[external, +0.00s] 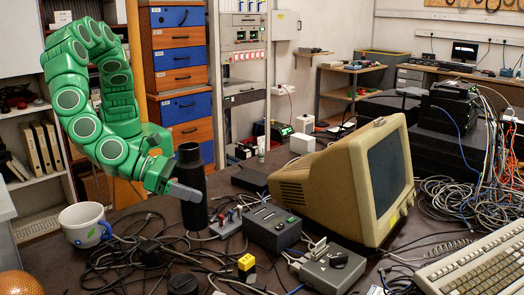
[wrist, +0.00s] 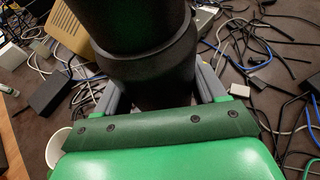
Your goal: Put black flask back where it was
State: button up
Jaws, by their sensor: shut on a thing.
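The black flask (external: 191,185) stands upright in the external view, near the middle of the cluttered table. My gripper (external: 183,190) reaches it from the left and is shut on its body. In the wrist view the flask (wrist: 150,60) fills the upper middle, and the grey fingers of my gripper (wrist: 165,97) lie on both sides of it. The flask's base is close to the table top; I cannot tell whether it touches.
A white mug (external: 84,224) stands left of the flask among black cables. Grey switch boxes (external: 273,227) and a beige monitor (external: 345,180) are to the right. A keyboard (external: 478,268) lies at the right front.

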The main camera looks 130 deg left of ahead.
jog(key=w+f, duration=0.4)
jog(key=f, duration=0.4)
jog(key=shift+w+d+f, duration=0.35)
jog(key=shift+d+f, duration=0.05)
jog(key=shift+f, duration=0.1)
jog(key=o, duration=1.5)
jog(key=v, duration=1.2)
